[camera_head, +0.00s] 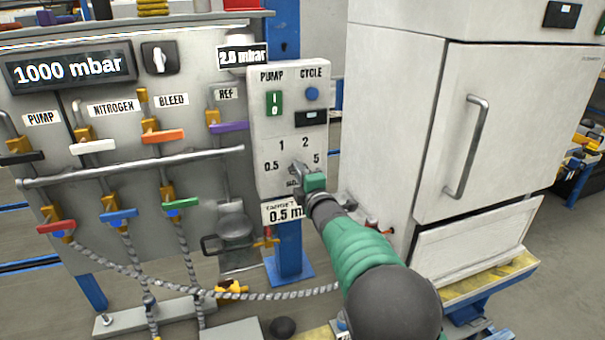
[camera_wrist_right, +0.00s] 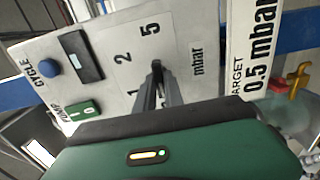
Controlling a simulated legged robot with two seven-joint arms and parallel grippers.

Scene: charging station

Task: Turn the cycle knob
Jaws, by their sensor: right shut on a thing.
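The control panel (camera_head: 290,130) is a light grey box with PUMP and CYCLE labels at its top and a dial marked 0.5, 1, 2 and 5 mbar below. My right gripper (camera_head: 297,172) is at the middle of this dial, with its jaws shut on the dial knob. The knob itself is mostly hidden by the fingers. The fingers (camera_wrist_right: 157,75) also show in the right wrist view, pointing at the dial centre between the numbers. A round blue button (camera_head: 312,94) sits under the CYCLE label, clear of the gripper. My left gripper is not in view.
A display (camera_head: 70,68) reads 1000 mbar. Left of the panel are valves with coloured handles and a horizontal rail (camera_head: 130,168). A white cabinet (camera_head: 400,120) with a bar handle (camera_head: 468,147) stands close on the right. A TARGET 0.5 mbar label (camera_wrist_right: 253,60) is below the dial.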

